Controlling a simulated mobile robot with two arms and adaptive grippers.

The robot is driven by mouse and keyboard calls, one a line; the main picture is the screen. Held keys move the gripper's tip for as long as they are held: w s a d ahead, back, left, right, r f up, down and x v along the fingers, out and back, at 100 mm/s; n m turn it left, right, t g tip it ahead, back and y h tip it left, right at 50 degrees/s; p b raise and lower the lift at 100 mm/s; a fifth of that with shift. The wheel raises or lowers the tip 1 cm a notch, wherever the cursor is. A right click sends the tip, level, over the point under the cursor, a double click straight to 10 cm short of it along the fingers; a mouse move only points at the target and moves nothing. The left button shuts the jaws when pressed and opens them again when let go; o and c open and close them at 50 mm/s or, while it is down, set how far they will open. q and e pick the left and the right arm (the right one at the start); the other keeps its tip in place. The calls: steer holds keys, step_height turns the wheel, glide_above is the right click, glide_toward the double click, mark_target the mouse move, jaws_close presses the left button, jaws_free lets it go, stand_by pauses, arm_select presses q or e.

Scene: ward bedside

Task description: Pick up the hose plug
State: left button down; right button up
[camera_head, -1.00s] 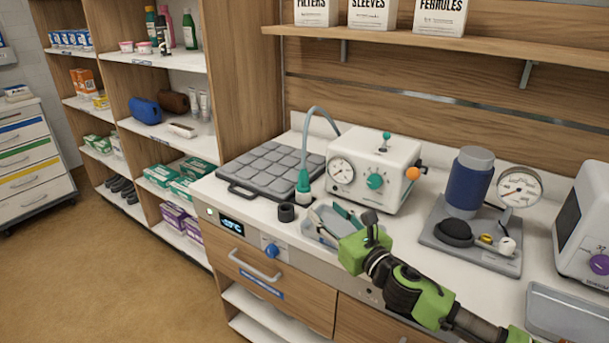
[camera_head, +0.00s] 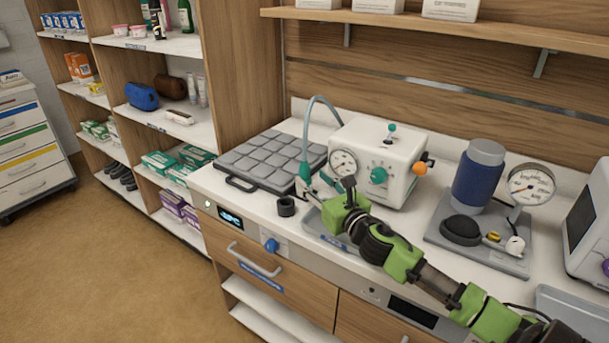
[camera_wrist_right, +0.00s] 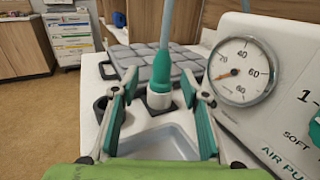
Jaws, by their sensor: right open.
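The hose plug (camera_head: 304,172) is teal with a white lower collar, on the end of a pale blue hose (camera_head: 308,125). In the right wrist view the plug (camera_wrist_right: 159,78) sits at a dark square socket (camera_wrist_right: 157,106), centred between my finger pads. My right gripper (camera_wrist_right: 158,86) is open, with a gap on each side of the plug. In the head view the gripper (camera_head: 314,188) is close to the plug and partly covers its lower end. My left gripper is out of view.
The pump box (camera_head: 376,165) with its gauge (camera_wrist_right: 242,72) stands close to the right finger. A black ring-shaped cup (camera_head: 286,206) is left of the gripper. A grey pad (camera_head: 262,160) lies behind-left. A shallow tray (camera_wrist_right: 160,143) lies below the gripper.

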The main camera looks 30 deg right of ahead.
mark_target(307, 171)
steer(key=shift+w+r, duration=0.1)
steer(key=shift+w, duration=0.65)
steer(key=w, duration=0.2)
steer(key=w+d+p, duration=0.1)
steer(key=shift+w, duration=1.05)
jaws_close()
